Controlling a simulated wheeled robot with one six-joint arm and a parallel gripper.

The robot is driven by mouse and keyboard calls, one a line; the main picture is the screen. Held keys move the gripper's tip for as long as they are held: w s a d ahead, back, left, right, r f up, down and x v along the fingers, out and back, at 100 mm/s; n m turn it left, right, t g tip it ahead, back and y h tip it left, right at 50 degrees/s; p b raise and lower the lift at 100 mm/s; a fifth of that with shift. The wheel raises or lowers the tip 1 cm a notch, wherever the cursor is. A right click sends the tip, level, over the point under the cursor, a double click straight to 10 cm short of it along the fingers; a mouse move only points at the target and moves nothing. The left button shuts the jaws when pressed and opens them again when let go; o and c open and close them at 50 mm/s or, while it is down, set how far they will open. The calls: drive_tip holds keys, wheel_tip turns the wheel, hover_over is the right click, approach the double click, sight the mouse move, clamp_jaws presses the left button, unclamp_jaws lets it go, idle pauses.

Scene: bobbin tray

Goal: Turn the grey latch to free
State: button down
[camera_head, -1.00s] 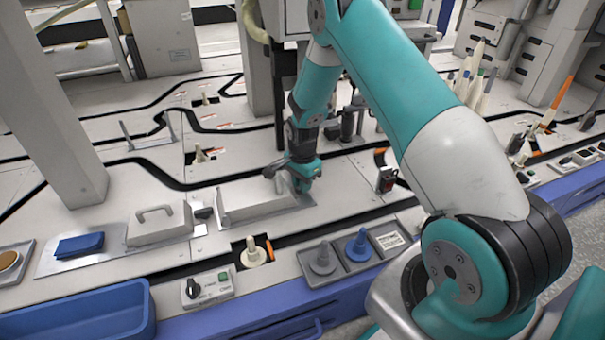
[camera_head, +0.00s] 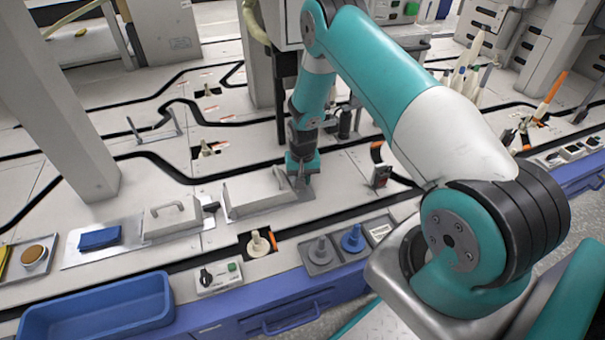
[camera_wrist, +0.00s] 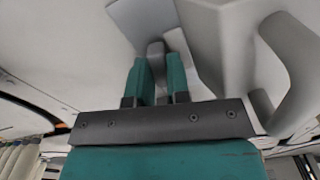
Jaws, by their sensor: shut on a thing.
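In the wrist view, the two teal fingers of my gripper (camera_wrist: 157,80) are closed around a small grey piece, which looks like the grey latch (camera_wrist: 155,48). The latch stands up between the fingertips, in front of a grey plate (camera_wrist: 145,15). In the head view, my gripper (camera_head: 301,180) points down at the right end of a long pale cover (camera_head: 250,198). The latch is hidden there behind the gripper, so its angle cannot be told from that view.
The cover's curved handle (camera_wrist: 290,65) stands close to the right of my fingers in the wrist view. A second handled cover (camera_head: 172,220) lies to the left. A cream bobbin (camera_head: 258,244), a blue bobbin (camera_head: 353,238) and a blue bin (camera_head: 95,308) are nearer the front edge.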

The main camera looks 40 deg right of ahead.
drive_tip(key=shift+n+p, duration=0.5)
drive_tip(key=shift+n, duration=0.8)
drive_tip(key=c, duration=1.1)
unclamp_jaws()
wheel_tip(320, 180, up, 17)
drive_tip(key=p, duration=0.5)
drive_tip(key=shift+r+p, duration=0.15)
drive_tip(key=shift+p, duration=0.15)
drive_tip(key=shift+s+d, duration=0.1)
drive_tip(key=shift+s, duration=0.05)
